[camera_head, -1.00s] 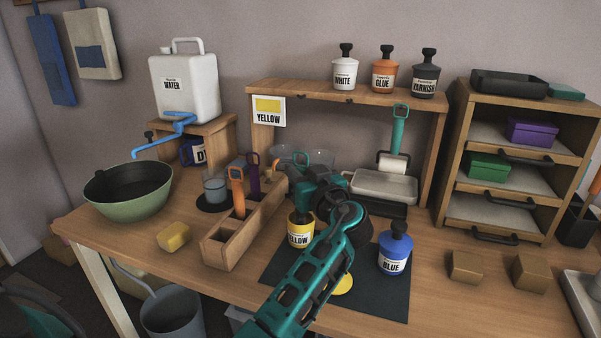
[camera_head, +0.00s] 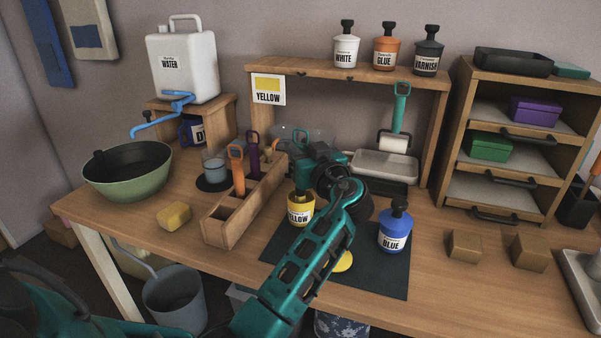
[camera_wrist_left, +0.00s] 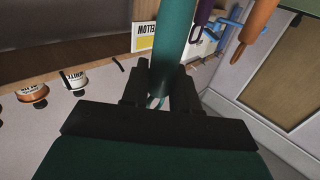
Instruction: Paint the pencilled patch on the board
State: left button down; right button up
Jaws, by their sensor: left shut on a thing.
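My left gripper (camera_head: 330,172) is over the back of the dark mat, behind the yellow paint jar. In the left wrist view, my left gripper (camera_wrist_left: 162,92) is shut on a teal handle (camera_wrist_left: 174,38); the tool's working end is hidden. A card marked YELLOW (camera_head: 268,89) hangs on the wooden shelf. I cannot make out a board with a pencilled patch. My right gripper is not in view.
A blue jar (camera_head: 395,232) stands on the mat's right side. A wooden caddy (camera_head: 232,222) holds orange and purple handled tools. A roller (camera_head: 394,142) and tray (camera_head: 385,166) are behind. Two wooden blocks (camera_head: 463,246) (camera_head: 530,252) sit right; table front between is clear.

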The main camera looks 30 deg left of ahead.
pick_arm(q)
jog(key=shift+r+p, duration=1.2)
jog(key=shift+r, duration=1.85)
jog(key=shift+r+p, duration=0.95)
jog(key=shift+r, duration=1)
jog(key=shift+f, duration=0.1)
